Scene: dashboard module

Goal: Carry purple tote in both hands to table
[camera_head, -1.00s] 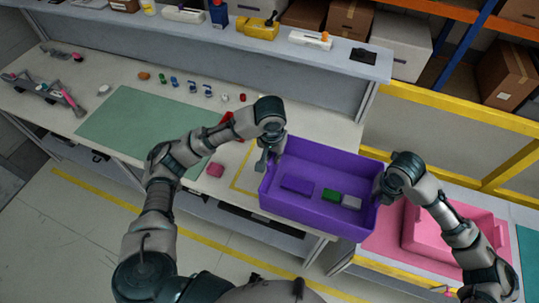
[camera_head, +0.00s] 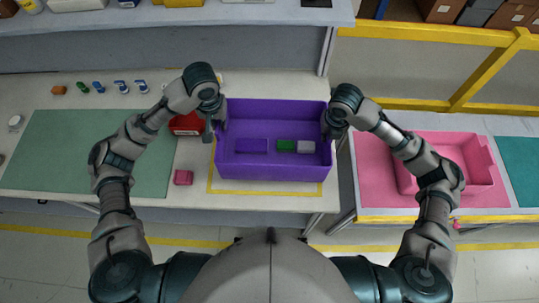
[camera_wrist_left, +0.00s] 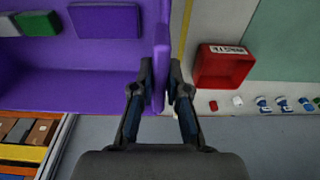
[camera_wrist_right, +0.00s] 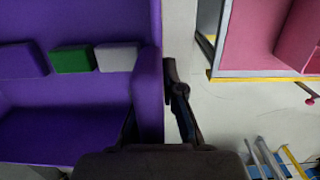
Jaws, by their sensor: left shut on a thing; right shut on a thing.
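The purple tote (camera_head: 272,108) is upright in the head view, over the yellow-outlined area at the right end of the table (camera_head: 200,200). I cannot tell whether it touches the tabletop. Inside lie a purple block (camera_head: 251,146), a green block (camera_head: 286,146) and a grey block (camera_head: 306,147). My left gripper (camera_head: 213,128) is shut on the tote's left wall; the left wrist view shows the purple wall between its fingers (camera_wrist_left: 160,85). My right gripper (camera_head: 328,128) is shut on the right wall, which also shows in the right wrist view (camera_wrist_right: 149,95).
A red bin (camera_head: 186,124) stands close left of the tote, and a small pink block (camera_head: 183,177) lies nearby. A green mat (camera_head: 90,150) covers the table's left part. A pink tote (camera_head: 450,160) sits on a pink surface to the right. A raised shelf (camera_head: 170,20) runs behind.

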